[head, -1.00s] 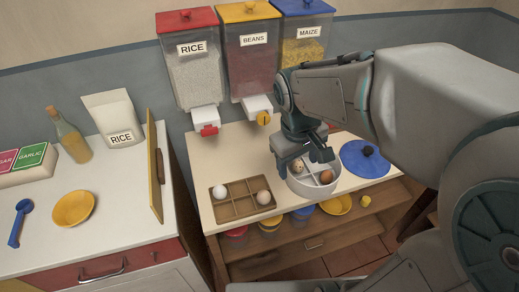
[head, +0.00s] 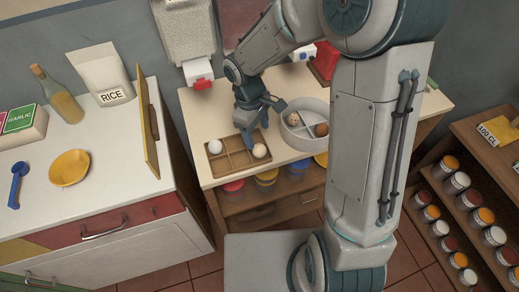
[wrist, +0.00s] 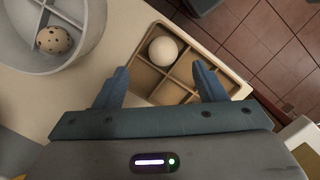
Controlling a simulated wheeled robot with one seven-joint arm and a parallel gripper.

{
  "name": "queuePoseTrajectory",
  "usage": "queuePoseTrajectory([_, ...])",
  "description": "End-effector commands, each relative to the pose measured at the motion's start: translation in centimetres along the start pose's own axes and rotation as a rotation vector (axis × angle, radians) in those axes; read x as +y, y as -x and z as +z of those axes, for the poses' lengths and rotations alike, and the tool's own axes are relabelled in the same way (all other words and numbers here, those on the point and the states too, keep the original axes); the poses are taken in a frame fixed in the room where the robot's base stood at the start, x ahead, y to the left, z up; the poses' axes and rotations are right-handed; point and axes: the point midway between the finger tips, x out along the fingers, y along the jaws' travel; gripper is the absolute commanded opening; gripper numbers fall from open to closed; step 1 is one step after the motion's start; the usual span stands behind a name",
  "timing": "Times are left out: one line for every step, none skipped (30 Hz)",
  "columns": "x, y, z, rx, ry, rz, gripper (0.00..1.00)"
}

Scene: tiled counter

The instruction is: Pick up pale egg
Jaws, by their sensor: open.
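The pale egg (head: 259,151) is cream-coloured and sits in the right part of the brown divided tray (head: 234,178). It also shows in the wrist view (wrist: 164,51), in a compartment of the tray, just beyond the fingertips. A whiter egg (head: 215,146) sits in the tray's left part; it does not show in the wrist view. My gripper (head: 262,120) is open and empty above the tray's right part. In the wrist view my gripper (wrist: 160,74) has its blue fingers spread, with the pale egg between their lines and apart from both.
A round grey divided container (head: 293,135) stands right beside the tray, holding a speckled egg (head: 292,119) and a brown egg (head: 321,129). A rice dispenser (head: 186,40) hangs behind. A wooden board (head: 148,130) stands upright at the left counter's edge.

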Motion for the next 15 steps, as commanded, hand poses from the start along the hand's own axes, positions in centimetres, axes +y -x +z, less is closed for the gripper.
queuePoseTrajectory([-0.1, -0.6, 0.0, -0.001, 0.002, -0.001, 0.64])
queuePoseTrajectory([-0.1, -0.9, 0.0, -0.002, 0.002, -0.001, 0.64])
queuePoseTrajectory([-0.1, -1.1, 0.0, -0.001, 0.002, -0.001, 0.64])
queuePoseTrajectory([-0.1, -1.2, 0.0, 0.0, 0.001, -0.001, 0.64])
queuePoseTrajectory([-0.1, -1.4, 0.0, 0.0, 0.001, 0.0, 0.64])
queuePoseTrajectory([-0.1, -1.6, 0.0, 0.0, 0.001, -0.001, 0.64])
queuePoseTrajectory([-0.1, -1.9, 0.0, -0.001, 0.0, -0.001, 0.64])
queuePoseTrajectory([-0.2, -2.2, 0.0, -0.002, 0.001, -0.001, 0.64])
queuePoseTrajectory([-0.3, -2.8, 0.0, -0.002, 0.003, -0.002, 0.64])
queuePoseTrajectory([-0.4, -3.3, 0.0, -0.003, 0.002, -0.003, 0.64])
queuePoseTrajectory([-0.5, -3.8, 0.0, -0.003, 0.001, -0.003, 0.64])
queuePoseTrajectory([-0.5, -4.3, -0.1, -0.003, 0.002, -0.003, 0.64])
queuePoseTrajectory([-0.5, -4.8, -0.1, -0.002, 0.001, -0.003, 0.64])
queuePoseTrajectory([-0.5, -5.2, -0.1, -0.001, 0.0, -0.002, 0.64])
queuePoseTrajectory([-0.5, -5.7, -0.1, -0.002, 0.001, -0.001, 0.64])
